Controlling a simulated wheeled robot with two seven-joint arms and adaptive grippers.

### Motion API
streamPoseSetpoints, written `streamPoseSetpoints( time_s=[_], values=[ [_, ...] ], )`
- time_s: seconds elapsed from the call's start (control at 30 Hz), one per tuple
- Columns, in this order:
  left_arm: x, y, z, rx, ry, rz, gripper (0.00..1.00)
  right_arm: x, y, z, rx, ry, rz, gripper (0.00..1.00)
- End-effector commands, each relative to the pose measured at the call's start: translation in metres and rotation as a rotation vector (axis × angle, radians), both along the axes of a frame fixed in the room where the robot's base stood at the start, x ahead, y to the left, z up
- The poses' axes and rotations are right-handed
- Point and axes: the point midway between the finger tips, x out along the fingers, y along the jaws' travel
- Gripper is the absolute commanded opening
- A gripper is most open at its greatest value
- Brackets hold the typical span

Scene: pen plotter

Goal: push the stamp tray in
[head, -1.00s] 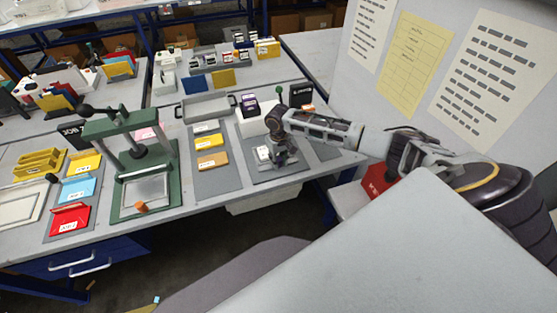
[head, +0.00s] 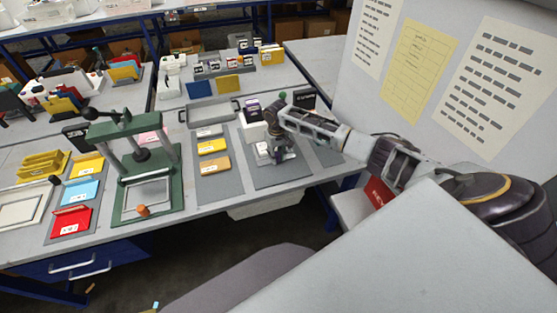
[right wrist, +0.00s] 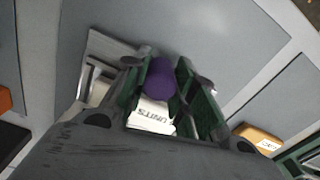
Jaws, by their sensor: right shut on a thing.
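My right gripper (head: 275,154) is low over a grey mat (head: 285,178) right of centre. In the right wrist view its green-padded fingers (right wrist: 168,98) are shut on a stamp (right wrist: 161,80) with a purple round top and a white label reading UNITS. The stamp's lower end is hidden. On the left of the table is a green press (head: 127,205) with a pale flat tray (head: 150,192) at its base and an orange knob (head: 143,210) in front. I cannot tell if this is the stamp tray. My right gripper is well to its right. My left gripper is not in view.
A shallow grey tray (head: 208,103) with dark handles lies behind a mat of yellow and orange blocks (head: 214,166). Red (head: 71,220) and blue (head: 80,190) pieces lie left of the press. A pale panel (head: 470,150) stands at the right.

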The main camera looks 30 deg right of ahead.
Motion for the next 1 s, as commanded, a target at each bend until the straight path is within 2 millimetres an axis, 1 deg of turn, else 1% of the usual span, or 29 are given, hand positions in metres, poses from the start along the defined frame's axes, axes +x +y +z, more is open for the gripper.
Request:
streamPoseSetpoints(
  time_s=[0.03, 0.2, 0.5, 0.53, 0.7, 1.0],
  values=[
    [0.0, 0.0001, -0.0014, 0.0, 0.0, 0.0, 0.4, 0.0046, -0.0009, 0.0003, 0.001, -0.002, -0.002, 0.0],
    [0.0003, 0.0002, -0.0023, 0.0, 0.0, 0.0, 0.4, 0.0109, -0.0025, 0.0006, 0.001, -0.001, -0.001, 0.0],
    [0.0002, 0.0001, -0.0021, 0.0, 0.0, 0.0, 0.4, 0.0126, -0.0034, 0.0018, 0.0, -0.005, -0.001, 0.0],
    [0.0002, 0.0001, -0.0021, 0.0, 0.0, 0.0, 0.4, 0.0127, -0.0035, 0.0019, 0.0, -0.006, -0.001, 0.29],
    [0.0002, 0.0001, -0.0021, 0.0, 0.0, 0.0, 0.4, 0.012, -0.0033, 0.0015, 0.0, -0.004, -0.001, 0.49],
    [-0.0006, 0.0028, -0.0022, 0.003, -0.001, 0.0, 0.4, 0.0106, -0.0024, 0.0005, 0.001, 0.0, 0.0, 0.49]
  ],
)
